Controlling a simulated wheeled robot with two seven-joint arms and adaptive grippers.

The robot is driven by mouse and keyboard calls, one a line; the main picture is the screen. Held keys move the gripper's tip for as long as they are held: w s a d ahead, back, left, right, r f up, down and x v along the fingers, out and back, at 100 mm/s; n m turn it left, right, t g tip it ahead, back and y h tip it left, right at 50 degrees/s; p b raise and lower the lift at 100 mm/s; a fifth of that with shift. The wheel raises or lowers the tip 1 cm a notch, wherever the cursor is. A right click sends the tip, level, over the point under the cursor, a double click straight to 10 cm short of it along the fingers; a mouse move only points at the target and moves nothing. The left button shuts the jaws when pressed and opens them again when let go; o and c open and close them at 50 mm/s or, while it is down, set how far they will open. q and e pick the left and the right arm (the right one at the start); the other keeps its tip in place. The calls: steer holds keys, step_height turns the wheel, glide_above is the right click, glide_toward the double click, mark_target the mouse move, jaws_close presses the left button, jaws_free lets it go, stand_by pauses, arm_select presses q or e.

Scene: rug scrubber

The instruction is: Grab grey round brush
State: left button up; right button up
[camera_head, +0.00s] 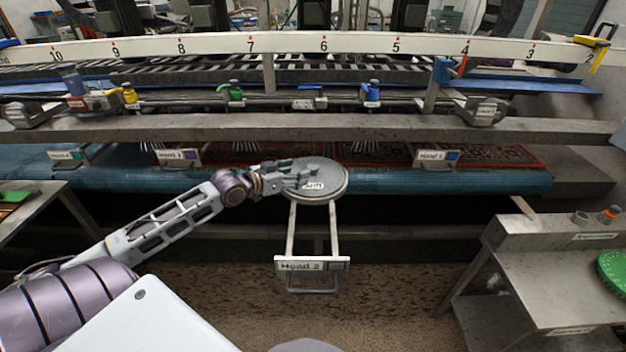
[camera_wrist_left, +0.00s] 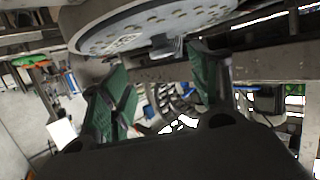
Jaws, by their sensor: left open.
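The grey round brush (camera_head: 328,172) is a flat grey disc with a white label, level at the end of the Head 2 frame. My left gripper (camera_head: 303,176) comes in from the left and overlaps the disc's left part in the head view. In the left wrist view the disc (camera_wrist_left: 150,28) fills the top, its pale face dotted with holes. My left gripper (camera_wrist_left: 165,80) is open there, its green-padded fingers apart below the disc's rim. A grey block on the rim shows near the right finger. I cannot tell whether the fingers touch it. My right gripper is not in view.
The Head 2 plate and handle (camera_head: 312,268) stick out toward me below the disc. A blue-wrapped roller (camera_head: 450,181) and a long metal beam (camera_head: 330,128) run behind. A steel table (camera_head: 545,270) with a green round brush (camera_head: 614,270) stands at right.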

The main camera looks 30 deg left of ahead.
arm_select(q)
steer(key=shift+x, duration=0.95)
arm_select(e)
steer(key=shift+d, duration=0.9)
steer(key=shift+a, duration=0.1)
